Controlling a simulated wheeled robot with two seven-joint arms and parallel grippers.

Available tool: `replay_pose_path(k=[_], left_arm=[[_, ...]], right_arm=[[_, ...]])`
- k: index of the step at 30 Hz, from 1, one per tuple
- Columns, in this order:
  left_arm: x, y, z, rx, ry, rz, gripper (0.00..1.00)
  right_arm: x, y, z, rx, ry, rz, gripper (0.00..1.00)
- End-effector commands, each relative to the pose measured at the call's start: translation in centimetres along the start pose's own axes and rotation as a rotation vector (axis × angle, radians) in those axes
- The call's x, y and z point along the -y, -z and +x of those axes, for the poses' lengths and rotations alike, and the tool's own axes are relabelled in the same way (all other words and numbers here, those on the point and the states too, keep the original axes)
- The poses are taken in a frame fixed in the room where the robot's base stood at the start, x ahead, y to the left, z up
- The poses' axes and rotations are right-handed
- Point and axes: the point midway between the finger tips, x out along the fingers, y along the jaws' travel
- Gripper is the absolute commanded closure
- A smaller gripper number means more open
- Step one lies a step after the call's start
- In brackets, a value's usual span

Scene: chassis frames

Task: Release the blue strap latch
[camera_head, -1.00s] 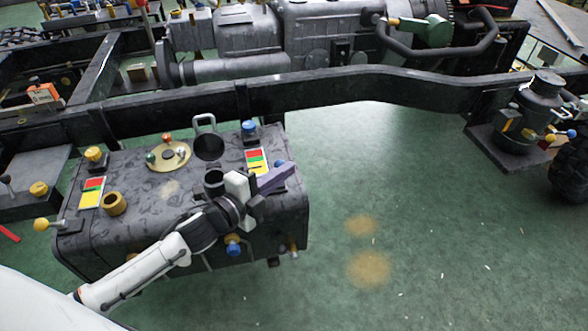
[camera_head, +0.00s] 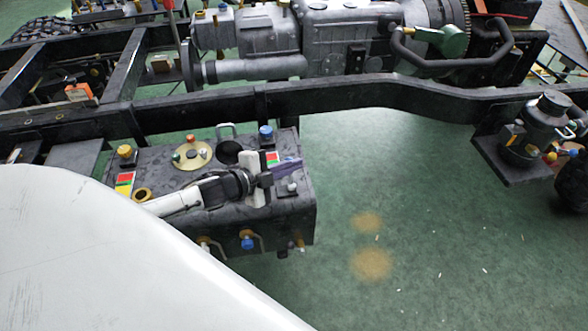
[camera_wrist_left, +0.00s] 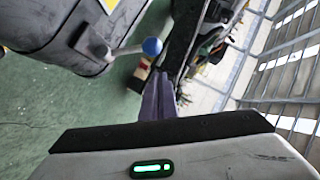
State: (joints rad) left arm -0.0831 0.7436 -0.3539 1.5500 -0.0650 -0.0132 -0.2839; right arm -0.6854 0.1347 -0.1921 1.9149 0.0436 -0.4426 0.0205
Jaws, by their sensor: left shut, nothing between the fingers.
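A dark grey tank (camera_head: 224,222) hangs beside the chassis rail and carries several coloured fittings. A blue knob (camera_head: 248,243) with a tan and metal bracket is low on its front face. Another blue knob (camera_head: 266,131) stands on top near the back. My left gripper (camera_head: 288,168) is shut and empty above the tank's right end, higher than the front blue knob and apart from it. In the left wrist view, the purple fingers (camera_wrist_left: 158,97) point away, and a blue ball on a metal lever (camera_wrist_left: 152,47) shows beyond them. I cannot tell which blue knob this is.
The black chassis rail (camera_head: 350,93) runs behind the tank. A grey-headed lever (camera_head: 292,187) stands close to my left fingers. Yellow, red and green fittings sit on the tank's left part. My white body part fills the lower left.

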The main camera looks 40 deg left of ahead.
Motion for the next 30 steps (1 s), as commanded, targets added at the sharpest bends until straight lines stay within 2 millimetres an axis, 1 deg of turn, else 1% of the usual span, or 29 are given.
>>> replay_pose_path(k=[1,3,17,20,25,26,30], left_arm=[[0.4,0.3,-0.2,0.0,0.0,0.0,1.0],[0.6,0.4,-0.2,0.0,0.0,0.0,1.0],[0.7,0.5,-0.2,-0.001,0.001,0.0,1.0],[1.1,1.7,-0.1,-0.001,0.002,-0.002,1.0],[1.9,4.7,0.5,0.001,0.004,-0.006,1.0],[1.4,3.9,-0.3,0.006,-0.001,-0.001,1.0],[1.7,3.8,-3.1,0.004,-0.002,0.0,1.0]], right_arm=[[0.0,0.4,-0.4,0.0,0.0,0.0,0.69],[0.1,0.6,-0.6,0.0,0.0,0.0,0.69],[0.0,0.7,-0.6,-0.002,0.0,0.002,0.69],[0.1,1.2,-1.3,-0.002,0.0,0.003,0.69],[0.3,2.8,-2.9,-0.004,-0.001,0.003,0.69],[0.2,2.5,-2.5,-0.006,0.0,0.003,0.69],[0.2,2.5,-2.5,-0.007,-0.001,0.003,0.69]])
